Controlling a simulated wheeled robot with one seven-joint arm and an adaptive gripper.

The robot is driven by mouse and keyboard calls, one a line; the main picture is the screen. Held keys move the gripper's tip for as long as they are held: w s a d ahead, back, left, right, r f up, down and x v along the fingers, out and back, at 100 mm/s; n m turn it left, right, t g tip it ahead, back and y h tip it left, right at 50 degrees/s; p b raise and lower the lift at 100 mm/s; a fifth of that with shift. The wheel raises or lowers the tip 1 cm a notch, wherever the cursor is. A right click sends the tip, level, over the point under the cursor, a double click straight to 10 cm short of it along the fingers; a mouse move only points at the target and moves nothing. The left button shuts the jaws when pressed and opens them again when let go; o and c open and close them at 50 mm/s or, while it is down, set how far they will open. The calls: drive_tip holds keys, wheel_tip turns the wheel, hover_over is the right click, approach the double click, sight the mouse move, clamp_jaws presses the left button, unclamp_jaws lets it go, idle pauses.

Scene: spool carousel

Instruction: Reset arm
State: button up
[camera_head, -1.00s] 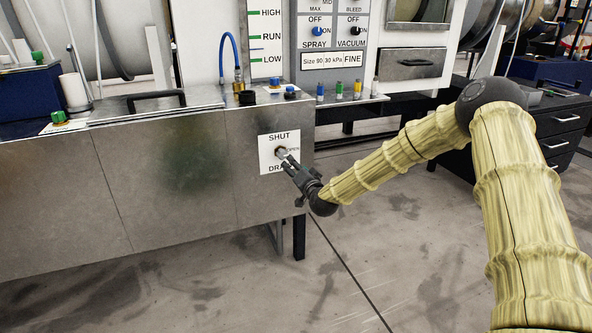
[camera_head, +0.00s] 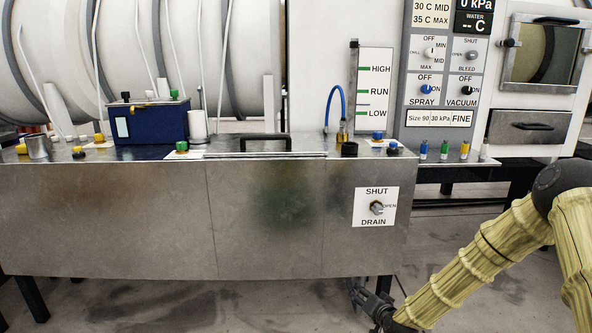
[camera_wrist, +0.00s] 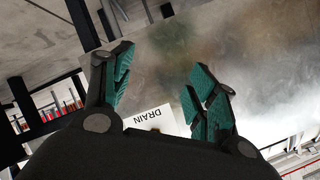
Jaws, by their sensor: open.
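My gripper (camera_head: 368,297) is low at the right in the head view, in front of the bench's lower edge and below the drain valve plate (camera_head: 390,217). My yellow-sleeved arm reaches in from the right.
The metal bench (camera_head: 120,225) fills the left and middle. On top are a blue box (camera_head: 152,124), a black handle (camera_head: 266,138) and a blue hose (camera_head: 333,98). A control panel (camera_head: 440,75) stands behind at right. Open floor (camera_head: 470,285) lies below.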

drive_tip(key=s+a+f+n+g, duration=0.25)
drive_tip(key=s+f, duration=0.55)
drive_tip(key=s, duration=0.4)
drive_tip(key=s+a+f+n+g, duration=0.15)
drive_tip(key=s+f+g, duration=0.25)
drive_tip(key=s+f, duration=0.65)
drive_tip(key=s+d+f+n+g+h, duration=0.1)
drive_tip(key=s+d+g, duration=0.15)
drive_tip(key=s, duration=1.25)
drive_tip(key=s+d+g+h, duration=0.1)
drive_tip(key=s+g, duration=0.3)
drive_tip(key=s, duration=1.2)
wheel_tip(320, 180, up, 27)
drive_tip(key=p, duration=2.7)
drive_tip(key=shift+d+r+n, duration=0.15)
drive_tip(key=shift+d+n, duration=0.15)
